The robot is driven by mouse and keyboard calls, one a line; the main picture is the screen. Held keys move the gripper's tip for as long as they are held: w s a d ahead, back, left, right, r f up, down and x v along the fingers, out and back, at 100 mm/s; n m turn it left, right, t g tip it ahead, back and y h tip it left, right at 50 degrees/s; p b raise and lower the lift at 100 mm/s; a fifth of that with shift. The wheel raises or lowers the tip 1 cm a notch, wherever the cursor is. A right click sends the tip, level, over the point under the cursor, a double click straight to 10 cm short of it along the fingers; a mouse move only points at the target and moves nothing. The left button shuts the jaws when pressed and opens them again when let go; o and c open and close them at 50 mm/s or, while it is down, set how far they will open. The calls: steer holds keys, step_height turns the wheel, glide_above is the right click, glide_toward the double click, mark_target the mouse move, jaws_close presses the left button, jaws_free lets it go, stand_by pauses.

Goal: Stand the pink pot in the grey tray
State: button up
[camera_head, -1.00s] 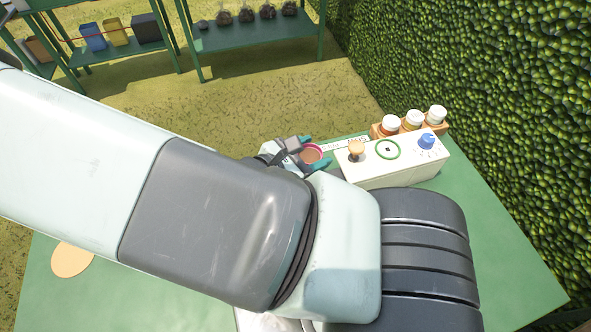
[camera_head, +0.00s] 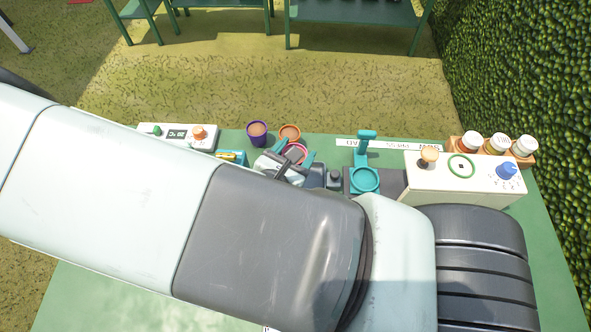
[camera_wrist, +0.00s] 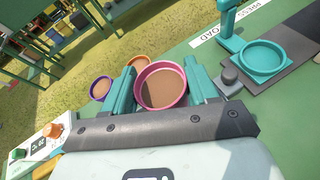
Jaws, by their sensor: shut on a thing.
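The pink pot (camera_head: 297,150), filled with brown soil, is between the teal fingers of my gripper (camera_wrist: 162,84). My gripper is shut on it, one finger on each side. The pot also shows in the wrist view (camera_wrist: 162,88), its rim facing the camera. In the head view it is just in front of an orange pot (camera_head: 290,133) and right of a purple pot (camera_head: 257,133). Whether the pink pot touches the table cannot be told. I do not see the grey tray; my arm hides much of the table.
A teal press with a round ring (camera_head: 365,180) stands right of my gripper. Farther right are a white box with knobs (camera_head: 460,178) and a rack of capped bottles (camera_head: 497,146). A white control panel (camera_head: 177,136) is at the left. A hedge borders the right side.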

steer(key=shift+f, duration=3.25)
steer(key=shift+d+f, duration=0.1)
steer(key=shift+f, duration=0.05)
steer(key=o, duration=1.2)
